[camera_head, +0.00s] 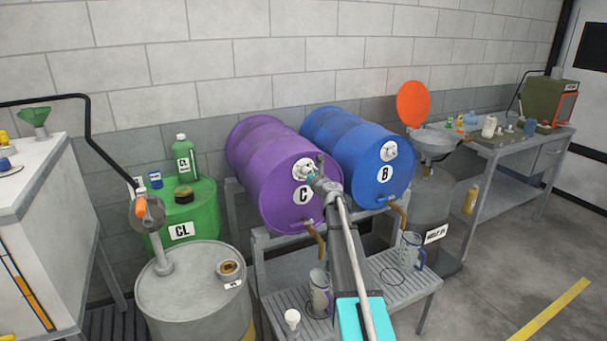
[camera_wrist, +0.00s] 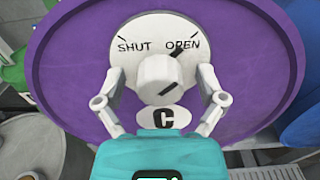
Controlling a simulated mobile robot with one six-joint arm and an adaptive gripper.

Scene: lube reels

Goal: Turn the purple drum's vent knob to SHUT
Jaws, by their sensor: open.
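The purple drum (camera_head: 262,165), labelled C, lies on its side on a rack; its end face fills much of the wrist view (camera_wrist: 70,60). A white round plate (camera_wrist: 130,45) on it reads SHUT at left and OPEN at right. The white vent knob (camera_wrist: 157,75) sits at the plate's middle, its dark line slanting up right toward OPEN. My gripper (camera_wrist: 160,100) is open, with one finger to each side of the knob and visible gaps between. In the head view my gripper (camera_head: 318,175) is in front of the drum face and partly covers the plate.
A blue drum (camera_head: 355,150), labelled B, lies close at right with its own white knob (camera_head: 390,150). A tap (camera_head: 315,238) hangs below the purple drum, above jugs on a slatted shelf (camera_head: 275,302). A green drum (camera_head: 195,212) and a grey drum (camera_head: 190,290) stand at left.

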